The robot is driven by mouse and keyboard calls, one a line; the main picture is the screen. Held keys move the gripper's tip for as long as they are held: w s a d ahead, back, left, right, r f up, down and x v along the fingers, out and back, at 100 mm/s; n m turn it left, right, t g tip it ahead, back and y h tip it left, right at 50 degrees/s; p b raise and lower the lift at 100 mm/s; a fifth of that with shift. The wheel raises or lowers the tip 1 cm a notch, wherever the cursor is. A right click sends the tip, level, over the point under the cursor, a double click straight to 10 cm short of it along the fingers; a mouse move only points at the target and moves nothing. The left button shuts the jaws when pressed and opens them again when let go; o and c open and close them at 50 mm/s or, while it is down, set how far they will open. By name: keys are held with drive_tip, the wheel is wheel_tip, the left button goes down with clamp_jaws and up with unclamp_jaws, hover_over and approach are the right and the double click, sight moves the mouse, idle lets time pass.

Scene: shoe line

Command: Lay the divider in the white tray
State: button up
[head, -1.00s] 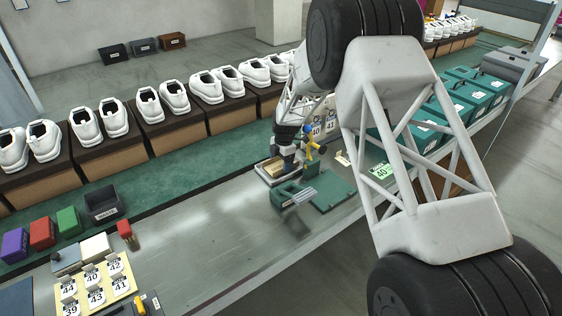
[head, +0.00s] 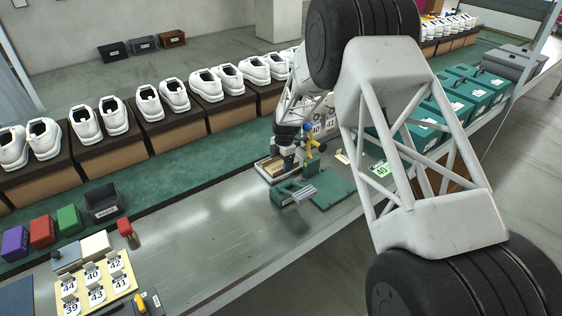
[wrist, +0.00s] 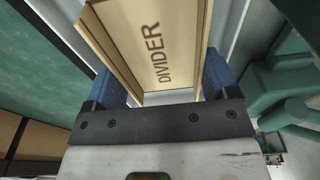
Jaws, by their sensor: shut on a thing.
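The divider (wrist: 155,45) is a tan, box-like piece with "DIVIDER" on its face. In the wrist view it sits between the blue fingers of my gripper (wrist: 158,85), which is shut on it. A tan patch shows within the tray's outline beside my gripper. I cannot tell whether the divider touches the tray floor; my gripper hides part of the tray.
A green open case (head: 330,192) lies just right of the tray. A yellow and blue upright tool (head: 310,140) stands close by my gripper. Shoes on boxes line the belt behind.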

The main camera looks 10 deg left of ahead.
drive_tip(key=shift+f, duration=0.1)
drive_tip(key=o, duration=0.8)
drive_tip(key=shift+w+d+r, duration=0.1)
drive_tip(key=shift+r, duration=1.2)
drive_tip(key=shift+w+d+r, duration=0.15)
drive_tip(key=shift+r, duration=1.15)
drive_tip(key=shift+w+d+r, duration=0.1)
drive_tip(key=shift+r, duration=1.2)
